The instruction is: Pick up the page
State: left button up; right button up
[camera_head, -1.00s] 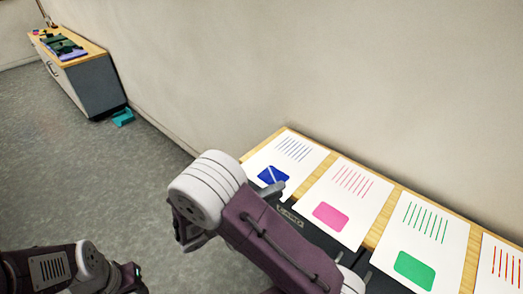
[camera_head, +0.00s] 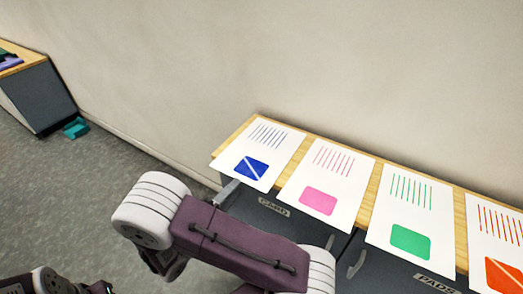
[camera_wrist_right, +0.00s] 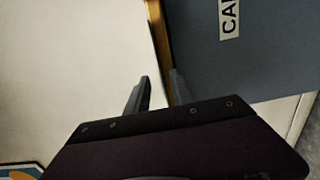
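Several white pages lie in a row on a narrow wooden tabletop in the head view.
Dark drawer fronts (camera_head: 300,227) with labels and grey handles are below the tabletop. A pale wall (camera_head: 300,50) stands behind. Another cabinet (camera_head: 38,95) is at the far left, with a teal object (camera_head: 76,128) beside it. Grey floor lies open between.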

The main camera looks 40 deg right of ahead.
aim_at(243, 179)
jog(key=x, duration=0.5)
jog(key=shift+w+d+b, duration=0.1)
jog(key=shift+b, duration=0.2)
grip_shut()
